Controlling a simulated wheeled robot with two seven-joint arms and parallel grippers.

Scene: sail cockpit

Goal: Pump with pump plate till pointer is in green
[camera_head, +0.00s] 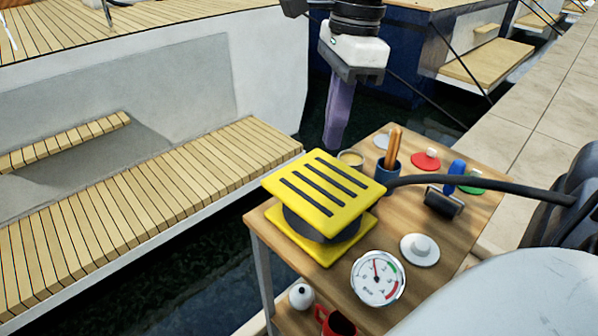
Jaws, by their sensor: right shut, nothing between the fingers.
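The pump has a yellow top plate (325,193) with dark slots, above a dark bellows and a yellow base plate (312,247). It stands on the near left part of a small wooden table. The plate is raised clear of the base. A round white gauge (378,278) lies in front right of the pump. Its pointer points nearly straight up, left of the green arc, outside the green. My right gripper (332,143), with purple fingers pointing down, is shut and empty. It is above and behind the plate, apart from it. My left gripper is not in view.
A dark hose (480,185) runs right from the pump. A blue cup with wooden handles (390,150), a red lid (426,160), a blue-handled brush (450,188) and a white knob (419,249) share the table (446,222). Left is a slatted bench (140,190); water lies between.

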